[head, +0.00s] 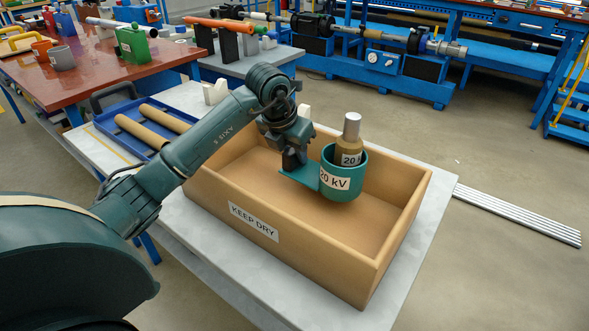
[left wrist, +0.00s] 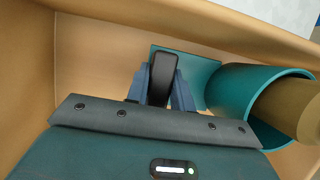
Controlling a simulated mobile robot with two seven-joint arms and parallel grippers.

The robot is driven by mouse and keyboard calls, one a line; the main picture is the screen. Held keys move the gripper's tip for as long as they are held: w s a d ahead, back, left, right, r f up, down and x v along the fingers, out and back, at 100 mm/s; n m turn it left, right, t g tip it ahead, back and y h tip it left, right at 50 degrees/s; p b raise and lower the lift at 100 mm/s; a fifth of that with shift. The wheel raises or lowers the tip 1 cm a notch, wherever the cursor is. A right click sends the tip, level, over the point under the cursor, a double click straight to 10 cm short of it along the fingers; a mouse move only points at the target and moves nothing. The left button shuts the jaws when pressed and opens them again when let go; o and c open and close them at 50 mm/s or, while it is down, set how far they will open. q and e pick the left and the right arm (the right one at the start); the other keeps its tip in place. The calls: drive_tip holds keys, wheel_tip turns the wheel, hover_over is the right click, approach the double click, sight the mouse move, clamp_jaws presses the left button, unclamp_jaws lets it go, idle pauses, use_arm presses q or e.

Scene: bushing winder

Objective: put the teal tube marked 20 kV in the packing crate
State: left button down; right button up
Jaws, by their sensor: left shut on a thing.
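The teal tube marked 20 kV (head: 331,180) is inside the outline of the tan packing crate (head: 250,221), which is labelled KEEP DRY. A tan bushing with a silver top (head: 351,132) stands upright in the tube. I cannot tell whether the tube's base touches the crate floor. My right gripper is out of view.
The crate stands on a light table (head: 421,250). A blue tray (head: 117,123) with two brown tubes lies behind left. The crate floor around the tube looks clear.

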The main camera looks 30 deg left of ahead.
sight(295, 166)
use_arm(q)
wheel_tip(295, 166, down, 4)
drive_tip(key=shift+r, duration=0.2)
drive_tip(key=shift+f, duration=0.35)
drive_tip(key=c, duration=1.2)
unclamp_jaws()
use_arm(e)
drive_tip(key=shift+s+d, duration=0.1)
